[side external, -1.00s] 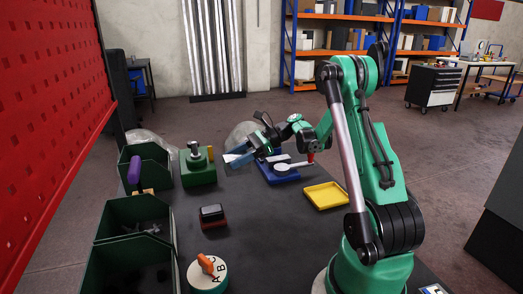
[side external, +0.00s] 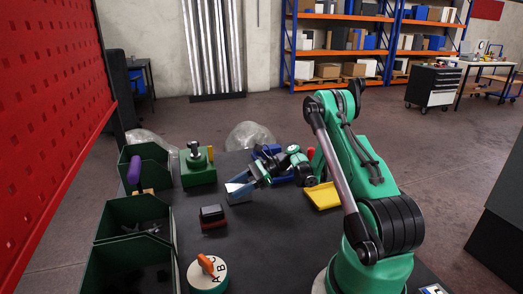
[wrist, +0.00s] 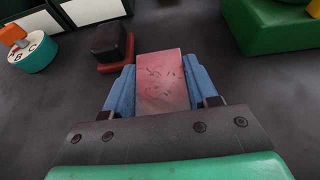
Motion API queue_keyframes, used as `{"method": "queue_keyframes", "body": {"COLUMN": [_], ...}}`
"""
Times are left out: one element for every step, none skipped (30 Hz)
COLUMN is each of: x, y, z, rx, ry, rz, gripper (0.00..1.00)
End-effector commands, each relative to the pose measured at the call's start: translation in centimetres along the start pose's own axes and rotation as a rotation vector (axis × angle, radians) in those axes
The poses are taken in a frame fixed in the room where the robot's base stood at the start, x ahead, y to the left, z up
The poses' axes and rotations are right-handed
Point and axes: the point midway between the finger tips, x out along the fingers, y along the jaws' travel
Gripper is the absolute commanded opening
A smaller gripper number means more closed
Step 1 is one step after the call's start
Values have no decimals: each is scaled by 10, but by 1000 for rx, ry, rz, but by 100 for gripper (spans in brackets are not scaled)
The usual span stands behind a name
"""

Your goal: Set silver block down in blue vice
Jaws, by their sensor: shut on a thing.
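The silver block (wrist: 162,85) is held between the blue fingers of my gripper (wrist: 160,92) in the wrist view; its top face looks pinkish red and scuffed. In the side view my gripper (side external: 240,189) is low over the dark table, and the block is too small there to make out clearly. The blue vice (side external: 266,150) stands behind my wrist in the side view, to the right of and beyond the gripper, and my arm hides much of it. The vice does not show in the wrist view.
A black block on a red base (side external: 212,215) lies nearer the camera. A green fixture with a post (side external: 198,168) stands left of my gripper. A yellow tray (side external: 323,196) lies to the right. Green bins (side external: 128,217) line the left. A lettered dial (side external: 208,275) is in front.

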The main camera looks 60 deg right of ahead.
Motion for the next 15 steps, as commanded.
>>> {"method": "queue_keyframes", "body": {"x": [0,1,1,1,1,1,1,1,1,1,1,1,1,1,1], "y": [0,0,0,0,0,0,0,0,0,0,0,0,0,0,0], "z": [-1,-2,-3,-3,-2,-2,-2,-2,-2,-2,-2,-2,-2,-2,-3], "rx": [0,0,0,0,0,0,0,0,0,0,0,0,0,0,0], "ry": [-1,-1,0,0,0,0,0,0,0,0,0,0,0,0,0], "rz": [0,0,0,0,0,0,0,0,0,0,0,0,0,0,0], "gripper": [0,0,55,64,72,84,84,84,84,84,84,84,84,84,84]}}
